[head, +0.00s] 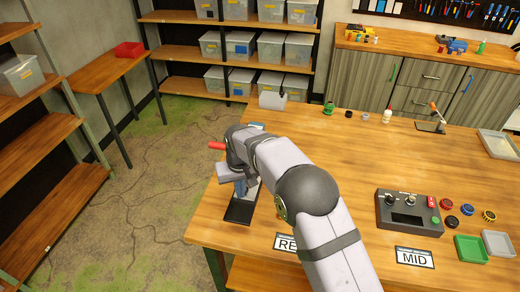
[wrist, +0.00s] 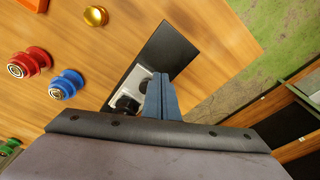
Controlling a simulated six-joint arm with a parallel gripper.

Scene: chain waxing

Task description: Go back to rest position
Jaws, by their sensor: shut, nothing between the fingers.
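My gripper (head: 241,190) is above the left part of the wooden workbench (head: 340,165), pointing down over a black plate (head: 240,212). Its blue fingers are pressed together with nothing between them; they also show in the wrist view (wrist: 161,97). A red handle (head: 217,146) sticks out left of my wrist. My arm hides part of the bench and of a label starting "RE" (head: 286,242).
A dark control box (head: 408,212) stands on the right, with several coloured knobs (head: 467,210), a green tray (head: 470,249) and a "MID" label (head: 414,257) nearby. A clamp with an orange handle (head: 433,112) is at the back. The bench middle is mostly clear.

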